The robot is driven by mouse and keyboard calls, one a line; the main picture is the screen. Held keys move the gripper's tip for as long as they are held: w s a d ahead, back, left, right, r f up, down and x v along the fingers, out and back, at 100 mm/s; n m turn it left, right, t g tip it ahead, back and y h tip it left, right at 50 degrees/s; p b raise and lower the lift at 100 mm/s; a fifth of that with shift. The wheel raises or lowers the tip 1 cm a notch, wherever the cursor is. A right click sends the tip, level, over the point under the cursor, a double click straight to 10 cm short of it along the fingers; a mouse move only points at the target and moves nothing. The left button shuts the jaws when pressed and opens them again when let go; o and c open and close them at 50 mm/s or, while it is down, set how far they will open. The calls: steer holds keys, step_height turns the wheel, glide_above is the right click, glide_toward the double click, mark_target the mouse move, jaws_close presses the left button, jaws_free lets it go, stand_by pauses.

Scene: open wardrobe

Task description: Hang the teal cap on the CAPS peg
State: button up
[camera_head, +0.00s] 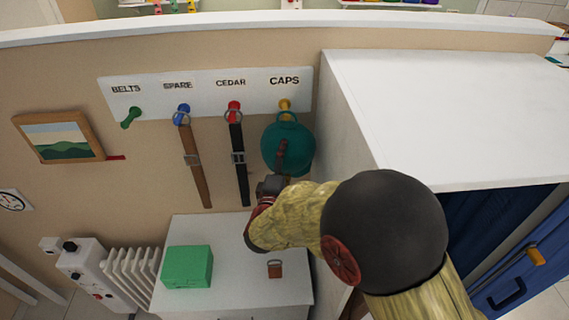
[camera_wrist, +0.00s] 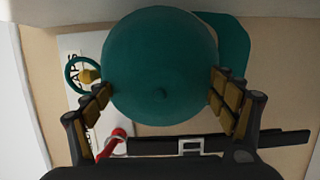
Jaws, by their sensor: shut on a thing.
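The teal cap (camera_head: 298,145) is just below the yellow CAPS peg (camera_head: 285,104) on the rack at the wall. My gripper (camera_head: 282,160) is shut on the cap; in the wrist view its fingers (camera_wrist: 162,90) press on both sides of the round crown (camera_wrist: 160,50). The cap's teal loop (camera_wrist: 69,76) is at the yellow peg (camera_wrist: 90,77). In the wrist view the peg's knob shows within and over the loop. I cannot tell how deep the peg sits in it. My finger hides part of the cap in the head view.
The white rack board (camera_head: 152,97) also has a bare green BELTS peg (camera_head: 131,117), a brown belt (camera_head: 194,165) on the blue SPARE peg and a black belt (camera_head: 238,160) on the red CEDAR peg. The white wardrobe (camera_head: 430,110) stands close right. A green box (camera_head: 187,267) sits on the cabinet below.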

steer(key=shift+w+b, duration=0.8)
steer(key=shift+w, duration=1.05)
steer(key=shift+w+f, duration=0.5)
steer(key=shift+w, duration=0.1)
steer(key=shift+f, duration=0.1)
steer(key=o, duration=1.1)
